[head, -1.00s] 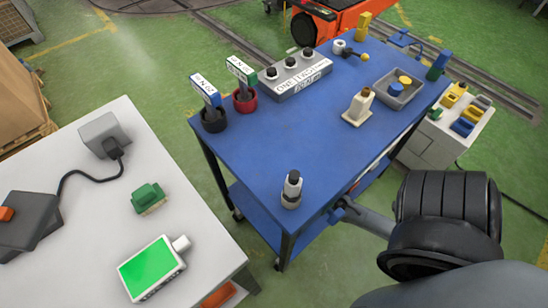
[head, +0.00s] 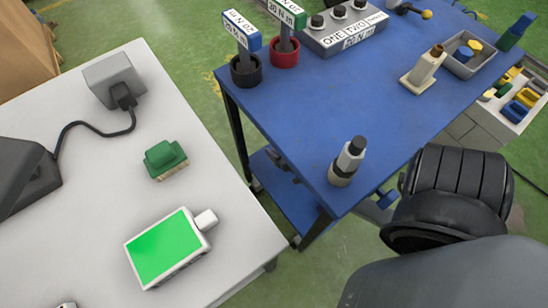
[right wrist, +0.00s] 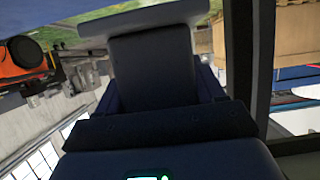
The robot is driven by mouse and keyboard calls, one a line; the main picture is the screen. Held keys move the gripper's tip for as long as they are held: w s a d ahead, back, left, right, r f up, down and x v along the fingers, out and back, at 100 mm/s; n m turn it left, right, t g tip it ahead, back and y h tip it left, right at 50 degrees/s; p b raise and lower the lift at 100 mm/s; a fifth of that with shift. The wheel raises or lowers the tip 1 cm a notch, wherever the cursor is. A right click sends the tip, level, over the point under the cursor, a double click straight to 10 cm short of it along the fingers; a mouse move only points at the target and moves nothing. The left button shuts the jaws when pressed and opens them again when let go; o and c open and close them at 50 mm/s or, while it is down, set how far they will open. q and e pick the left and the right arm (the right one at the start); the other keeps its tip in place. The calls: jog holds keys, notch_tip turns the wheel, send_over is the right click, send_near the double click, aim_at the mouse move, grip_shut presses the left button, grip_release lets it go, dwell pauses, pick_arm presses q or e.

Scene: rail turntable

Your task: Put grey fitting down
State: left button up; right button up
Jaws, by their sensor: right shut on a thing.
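In the right wrist view my right gripper (right wrist: 155,105) fills the middle of the picture, dark and close to the camera. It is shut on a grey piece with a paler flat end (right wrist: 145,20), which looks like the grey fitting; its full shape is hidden. In the head view my dark right arm comes in at the lower right, beside the near right side of the blue table (head: 300,130). Its jaws and the held piece cannot be made out there. My left gripper is not in view.
A grey-and-black bottle-like piece (head: 348,162) stands at the blue table's near corner. Behind it are a cream holder (head: 424,72), a grey bin (head: 468,55) and a labelled box (head: 345,30).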

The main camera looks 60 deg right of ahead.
jog(key=shift+w+a+f+b, duration=0.2)
jog(key=shift+w+a+f, duration=0.1)
jog(key=shift+w, duration=0.15)
jog(key=shift+w+a+f+b, duration=0.2)
jog(key=shift+w+f, duration=0.1)
jog(key=shift+w, duration=0.15)
notch_tip(320, 180, down, 4)
jog(key=b, duration=0.3)
jog(key=o, duration=1.3)
jog(key=shift+f, duration=0.15)
jog(key=shift+c, duration=0.2)
